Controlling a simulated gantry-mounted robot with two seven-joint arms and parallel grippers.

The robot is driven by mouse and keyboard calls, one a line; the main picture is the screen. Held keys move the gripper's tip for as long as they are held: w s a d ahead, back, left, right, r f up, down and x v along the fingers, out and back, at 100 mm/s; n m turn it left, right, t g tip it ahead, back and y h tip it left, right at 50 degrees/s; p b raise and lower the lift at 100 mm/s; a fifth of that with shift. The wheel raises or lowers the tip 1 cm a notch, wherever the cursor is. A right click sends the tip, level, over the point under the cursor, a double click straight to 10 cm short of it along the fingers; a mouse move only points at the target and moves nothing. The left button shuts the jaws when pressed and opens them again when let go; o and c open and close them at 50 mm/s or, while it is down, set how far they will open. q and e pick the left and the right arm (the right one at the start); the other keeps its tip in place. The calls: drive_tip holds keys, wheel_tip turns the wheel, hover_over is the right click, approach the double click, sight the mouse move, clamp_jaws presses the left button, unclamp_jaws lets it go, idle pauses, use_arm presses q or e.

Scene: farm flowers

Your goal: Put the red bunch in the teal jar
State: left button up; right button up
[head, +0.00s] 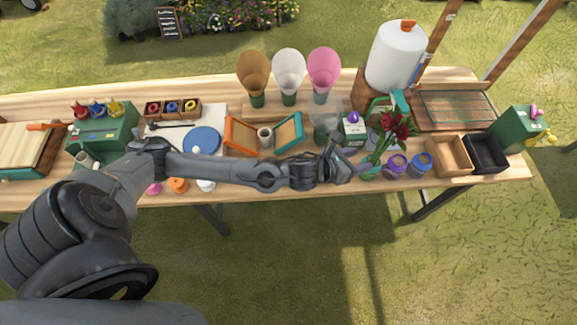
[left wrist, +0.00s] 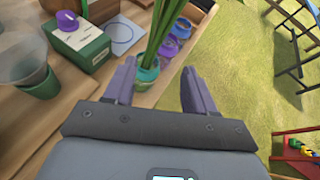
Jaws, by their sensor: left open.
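The red bunch (head: 396,124) stands at the right part of the table, its red blooms up and its green stems running down to the left. In the left wrist view the green stems (left wrist: 163,32) run down to the mouth of the teal jar (left wrist: 147,73), and their lower ends appear inside it. The teal jar also shows in the head view (head: 370,174), partly hidden by my gripper. My left gripper (head: 358,167) is open beside the jar, with its fingers (left wrist: 157,82) either side of the jar and stems in the picture. My right gripper is not in view.
A green-and-white box (head: 354,130) and a clear cone in a green base (left wrist: 40,83) are close by. Wooden and black trays (head: 448,155) lie farther right.

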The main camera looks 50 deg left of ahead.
use_arm(q)
drive_tip(key=s+d+f+n+g+y, duration=0.1)
drive_tip(key=s+d+f+n+g, duration=0.1)
drive_tip(key=s+n, duration=0.55)
drive_tip(key=s+d+f+n+g, duration=0.2)
drive_tip(key=s+n, duration=0.3)
drive_tip(key=n, duration=0.5)
drive_tip(key=s+a+f+n+g, duration=0.1)
drive_tip(key=s+a+n+g, duration=0.1)
drive_tip(key=s+n, duration=0.5)
drive_tip(key=s+a+f+n+g+y, duration=0.1)
drive_tip(key=s+a+n+g, duration=0.2)
drive_tip(key=s+n, duration=0.4)
drive_tip(key=n, duration=0.3)
drive_tip(key=shift+s+a+y, duration=0.3)
drive_tip(key=shift+s+a, duration=0.1)
drive_tip(key=shift+r, duration=0.15)
wheel_tip(320, 180, up, 27)
drive_tip(key=p, duration=2.6)
drive_tip(key=shift+p, duration=0.4)
